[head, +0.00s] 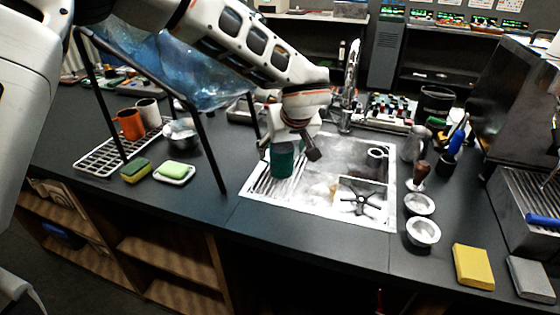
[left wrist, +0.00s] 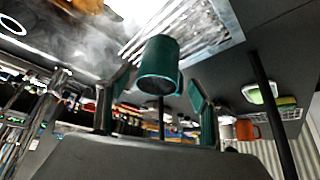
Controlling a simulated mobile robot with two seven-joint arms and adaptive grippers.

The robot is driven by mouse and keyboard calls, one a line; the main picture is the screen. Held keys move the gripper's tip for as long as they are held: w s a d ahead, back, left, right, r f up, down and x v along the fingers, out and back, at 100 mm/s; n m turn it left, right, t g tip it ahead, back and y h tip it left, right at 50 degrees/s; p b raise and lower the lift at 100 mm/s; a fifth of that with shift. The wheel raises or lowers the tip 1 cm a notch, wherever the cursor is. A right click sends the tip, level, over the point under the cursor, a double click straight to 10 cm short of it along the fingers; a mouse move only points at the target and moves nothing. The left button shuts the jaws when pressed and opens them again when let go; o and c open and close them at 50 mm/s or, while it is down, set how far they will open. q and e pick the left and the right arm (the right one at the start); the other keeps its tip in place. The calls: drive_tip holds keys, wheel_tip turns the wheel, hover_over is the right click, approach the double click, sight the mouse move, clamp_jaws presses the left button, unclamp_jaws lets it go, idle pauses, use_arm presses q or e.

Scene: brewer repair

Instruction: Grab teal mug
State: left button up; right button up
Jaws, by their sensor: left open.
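The teal mug (head: 283,161) is at the ribbed left side of the sink (head: 385,215). My left gripper (head: 291,148) is over it, pointing down, and hides its upper part in the head view. In the left wrist view the mug (left wrist: 158,66) shows between the two spread fingers of my left gripper (left wrist: 159,88), with its handle toward the right finger. Gaps show between the mug and both fingers. The left gripper is open. My right gripper is not in view.
A blue translucent panel on black legs (head: 190,75) stands left of the arm. The faucet (head: 350,85) rises behind the sink. A wire rack (head: 98,160) holds an orange mug (head: 130,124) and a pale mug (head: 149,112). Metal cups (head: 421,231) stand right of the sink.

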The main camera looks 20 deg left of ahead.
use_arm(q)
drive_tip(key=x, duration=0.3)
drive_tip(key=shift+w+f, duration=0.15)
drive_tip(key=shift+w, duration=0.1)
drive_tip(key=shift+w+a+f, duration=0.1)
drive_tip(key=shift+a+f, duration=0.05)
drive_tip(key=c, duration=1.6)
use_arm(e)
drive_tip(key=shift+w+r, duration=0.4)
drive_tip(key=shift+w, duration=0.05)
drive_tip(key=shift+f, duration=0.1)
use_arm(q)
drive_tip(key=shift+r, duration=1.75)
drive_tip(key=s+d, duration=0.4)
drive_tip(key=s, duration=0.3)
drive_tip(key=s+d+b, duration=0.1)
drive_tip(key=s+d, duration=0.4)
drive_tip(key=s, duration=0.3)
drive_tip(key=shift+d, duration=0.25)
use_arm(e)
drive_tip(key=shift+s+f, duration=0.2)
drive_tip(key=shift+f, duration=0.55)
use_arm(q)
drive_tip(key=shift+s, duration=0.15)
